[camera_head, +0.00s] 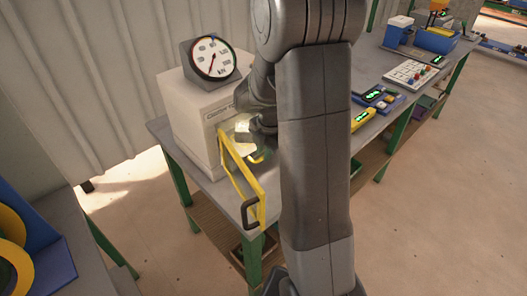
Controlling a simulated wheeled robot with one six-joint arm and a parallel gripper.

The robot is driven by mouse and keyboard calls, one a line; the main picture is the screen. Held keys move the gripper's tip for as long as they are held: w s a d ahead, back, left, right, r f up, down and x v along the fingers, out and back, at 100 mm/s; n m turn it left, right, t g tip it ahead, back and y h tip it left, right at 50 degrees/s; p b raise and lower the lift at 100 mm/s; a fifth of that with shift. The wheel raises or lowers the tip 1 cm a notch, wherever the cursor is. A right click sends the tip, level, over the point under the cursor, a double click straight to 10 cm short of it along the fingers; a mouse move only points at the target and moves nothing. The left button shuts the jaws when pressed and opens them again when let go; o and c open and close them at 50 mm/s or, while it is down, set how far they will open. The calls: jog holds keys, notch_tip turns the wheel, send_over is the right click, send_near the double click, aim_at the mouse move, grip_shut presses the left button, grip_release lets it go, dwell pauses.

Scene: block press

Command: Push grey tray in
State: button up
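A white press cabinet (195,120) stands on a grey table, with a round dial gauge (212,57) on top. Its yellow-framed door (239,170) is swung open toward me and has a black handle (249,212). A light shows inside the opening. My gripper (262,141) is at the front of the opening, and my arm covers much of it. I cannot tell whether its fingers are open or shut. I cannot make out the grey tray clearly; the area at the opening is largely hidden by my gripper and arm. A small yellow part (257,157) shows under the gripper.
The grey table (208,184) with green legs runs to the right. On it are a yellow device (362,118), a blue device (380,98), a panel with coloured buttons (410,73) and a blue bin (436,40). A blue rack with yellow rings (15,262) stands at the lower left.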

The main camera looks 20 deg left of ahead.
aim_at(253, 148)
jog(key=shift+a+f, duration=0.1)
jog(key=shift+f, duration=0.45)
grip_shut()
jog(key=shift+w+a, duration=0.35)
jog(key=shift+a, duration=0.4)
jog(key=shift+w+a, duration=0.3)
jog(key=shift+a, duration=0.45)
jog(key=shift+w+a, duration=0.35)
jog(key=shift+a, duration=0.4)
grip_release()
jog(key=shift+s+d, duration=0.1)
jog(key=shift+d, duration=0.1)
